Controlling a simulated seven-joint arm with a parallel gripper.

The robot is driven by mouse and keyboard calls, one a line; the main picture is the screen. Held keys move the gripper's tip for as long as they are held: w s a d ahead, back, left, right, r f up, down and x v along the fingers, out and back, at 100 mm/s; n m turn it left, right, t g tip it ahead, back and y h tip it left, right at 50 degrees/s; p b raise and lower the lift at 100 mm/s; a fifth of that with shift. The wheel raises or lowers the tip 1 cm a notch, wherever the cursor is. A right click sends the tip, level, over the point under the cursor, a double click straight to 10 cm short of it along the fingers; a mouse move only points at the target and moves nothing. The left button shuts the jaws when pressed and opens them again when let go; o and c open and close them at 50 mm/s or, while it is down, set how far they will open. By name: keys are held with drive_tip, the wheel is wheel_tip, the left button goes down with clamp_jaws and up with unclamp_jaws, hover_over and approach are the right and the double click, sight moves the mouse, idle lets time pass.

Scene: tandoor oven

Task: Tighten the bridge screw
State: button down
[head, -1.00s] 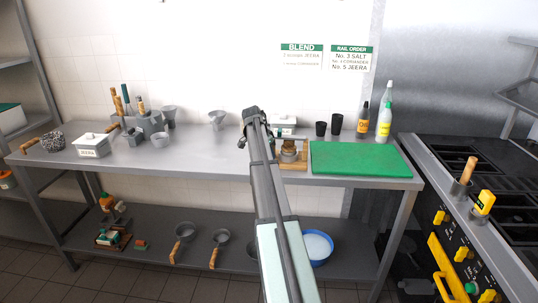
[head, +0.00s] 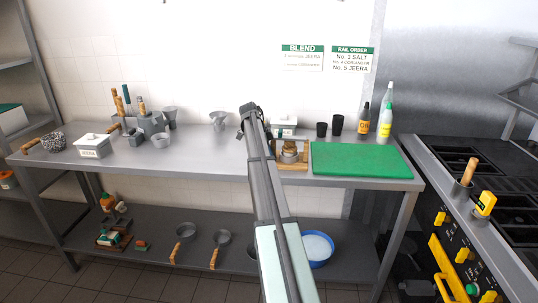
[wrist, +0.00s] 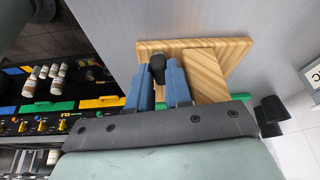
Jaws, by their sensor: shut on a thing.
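In the wrist view, a black knob-like head (wrist: 157,66), apparently the bridge screw, sits between the tips of my gripper's blue fingers (wrist: 158,84). The fingers are closed in on it; its lower part is hidden. Beside and behind it is a light wooden piece, apparently the bridge (wrist: 206,76), over a flat wooden base (wrist: 232,52) on the grey bench. In the head view, a wooden stand (head: 294,165) with a round metal and brown part (head: 290,151) shows just right of my arm. My fingers are hidden by my arm there.
A green board (head: 360,158) lies right of the stand. Black cups (head: 321,129) and bottles (head: 384,122) stand behind it. A white box (head: 283,123) is behind the stand. Left are a metal cup (head: 218,118) and a white jeera box (head: 93,146).

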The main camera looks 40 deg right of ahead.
idle(0.4)
drive_tip(key=c, duration=1)
unclamp_jaws()
drive_tip(key=shift+c, duration=0.2)
